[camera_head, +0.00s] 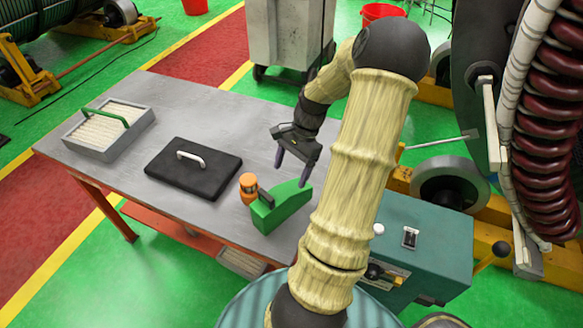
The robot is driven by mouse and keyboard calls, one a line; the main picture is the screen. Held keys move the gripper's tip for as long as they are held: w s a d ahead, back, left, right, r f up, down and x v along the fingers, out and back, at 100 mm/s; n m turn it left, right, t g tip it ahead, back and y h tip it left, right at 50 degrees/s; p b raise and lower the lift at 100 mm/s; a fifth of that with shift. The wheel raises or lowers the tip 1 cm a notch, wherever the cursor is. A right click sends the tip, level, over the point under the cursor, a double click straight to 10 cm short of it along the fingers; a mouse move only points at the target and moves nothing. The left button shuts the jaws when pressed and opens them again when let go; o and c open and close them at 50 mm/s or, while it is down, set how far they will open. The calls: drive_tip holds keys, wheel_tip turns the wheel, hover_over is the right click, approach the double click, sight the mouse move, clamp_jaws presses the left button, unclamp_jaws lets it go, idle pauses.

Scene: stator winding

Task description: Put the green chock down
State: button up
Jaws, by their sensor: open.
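The green chock (283,207) is a wedge with a dark handle at its left side. It rests on the grey metal table (205,105) near the table's front right edge. My gripper (292,165) is above the chock and a little behind it, fingers pointing down. The fingers are spread and nothing shows between them. They look apart from the chock. An orange and dark object (249,187) stands right beside the chock's left end, partly overlapping it in this view.
A black flat case (193,172) with a white handle lies left of the chock. A grey tray (108,130) with a green handle is at the table's far left. A teal control box (425,245) stands to the right. The table's back middle is clear.

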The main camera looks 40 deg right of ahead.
drive_tip(key=shift+s+d+r, duration=0.15)
drive_tip(key=shift+r, duration=0.25)
idle(0.4)
drive_tip(key=shift+w+a, duration=0.2)
drive_tip(key=a+r+n+t+h, duration=0.1)
drive_tip(key=a+r+n+h, duration=0.1)
drive_tip(key=a+n, duration=0.7)
drive_tip(key=s+a+r+n+t+h, duration=0.1)
drive_tip(key=a+r+n+h, duration=0.1)
drive_tip(key=a+n, duration=0.7)
drive_tip(key=a+r, duration=0.1)
drive_tip(key=a, duration=0.6)
drive_tip(key=shift+s+a+r+t, duration=0.2)
drive_tip(key=shift+s+r+t, duration=0.1)
drive_tip(key=shift+r, duration=0.05)
